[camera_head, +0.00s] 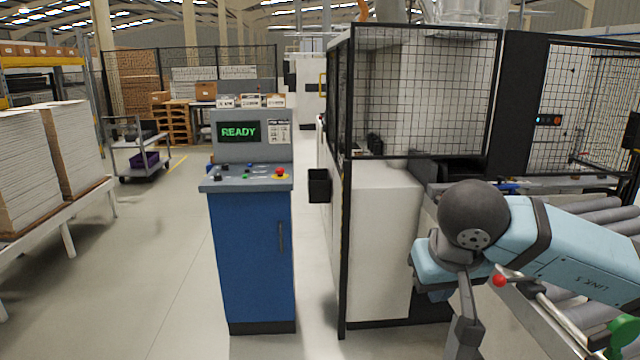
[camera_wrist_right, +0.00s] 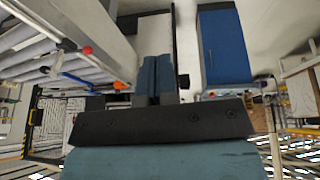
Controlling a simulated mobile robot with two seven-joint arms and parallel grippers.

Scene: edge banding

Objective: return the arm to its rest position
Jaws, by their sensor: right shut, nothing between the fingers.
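My right arm (camera_head: 570,245) comes in from the right in the head view, bent in front of the roller conveyor and the white machine housing. Its dark lower end hangs near the bottom edge of that view. In the right wrist view my right gripper (camera_wrist_right: 156,80) shows two blue-grey fingers side by side, shut and empty. They touch nothing that I can see. My left gripper and left arm are not in view.
A blue control cabinet (camera_head: 252,255) with a READY screen (camera_head: 239,131) stands left of the arm. A black fence post and mesh (camera_head: 425,90) guard the white machine. Conveyor rollers (camera_head: 600,215) lie at the right. The floor (camera_head: 150,260) left of the cabinet is clear.

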